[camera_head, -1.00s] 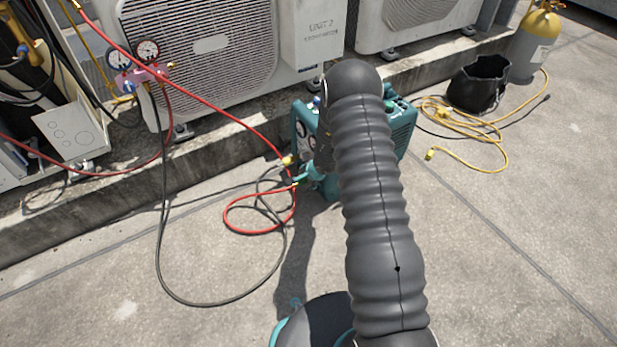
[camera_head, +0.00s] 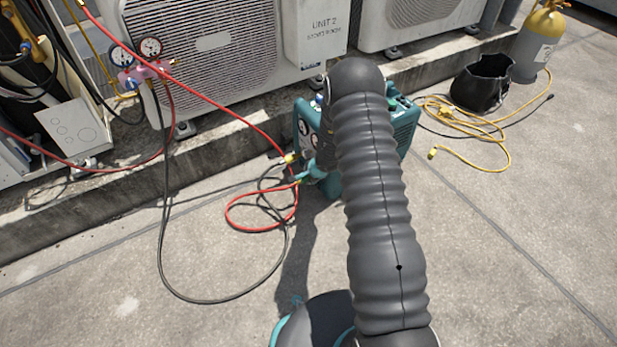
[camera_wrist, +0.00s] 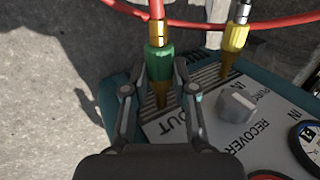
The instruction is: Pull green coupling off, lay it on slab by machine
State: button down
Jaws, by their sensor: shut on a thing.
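The green coupling (camera_wrist: 159,62) is in the wrist view, on the end of a red hose and in line with the brass fitting at the OUT label (camera_wrist: 172,134). I cannot tell whether a gap parts it from the fitting. My gripper (camera_wrist: 152,88) has a finger on each side and is shut on the coupling. The teal machine (camera_head: 405,130) stands on the concrete slab (camera_head: 480,255), partly behind my arm.
A yellow coupling (camera_wrist: 235,38) sits on the IN port close to the right, with a grey knob (camera_wrist: 237,104) nearby. Red hose (camera_head: 240,228) and black hose (camera_head: 215,301) loop on the slab left of the machine. A yellow cord (camera_head: 480,160) and black bag (camera_head: 482,85) lie right.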

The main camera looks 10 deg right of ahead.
jog(key=shift+s+a, duration=0.1)
jog(key=shift+a, duration=0.2)
jog(key=shift+s+a+b, duration=0.3)
jog(key=shift+a+b, duration=0.6)
jog(key=shift+s+a, duration=0.2)
jog(key=shift+a, duration=0.35)
jog(key=shift+s+a, duration=0.15)
jog(key=shift+a, duration=0.35)
jog(key=shift+r, duration=0.1)
